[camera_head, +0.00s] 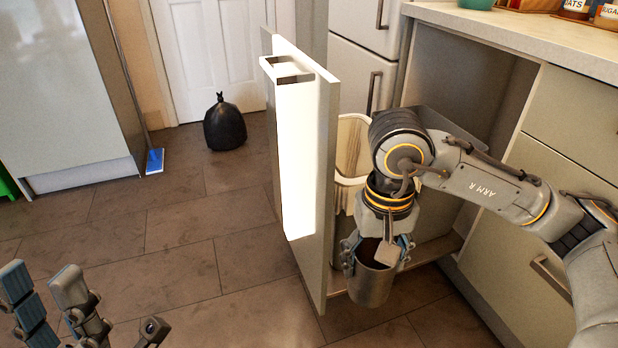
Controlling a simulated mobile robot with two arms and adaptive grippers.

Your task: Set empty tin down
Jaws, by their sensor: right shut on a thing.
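The tin (370,285) is a grey metal cylinder with an open top, held roughly upright. My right gripper (378,250) reaches down from above and is shut on it, with fingers at both sides of its rim. Part of the tin's opening is hidden by the gripper; the part that shows looks dark inside. The tin is in front of the pulled-out bin unit, over its front lower edge in the picture. My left gripper (85,310) is at the lower left, with its fingers spread and nothing between them.
The tall cabinet front (305,180) with a handle stands pulled out left of the tin. A pale bin (352,145) is behind it. The counter (540,35) at upper right carries jars.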

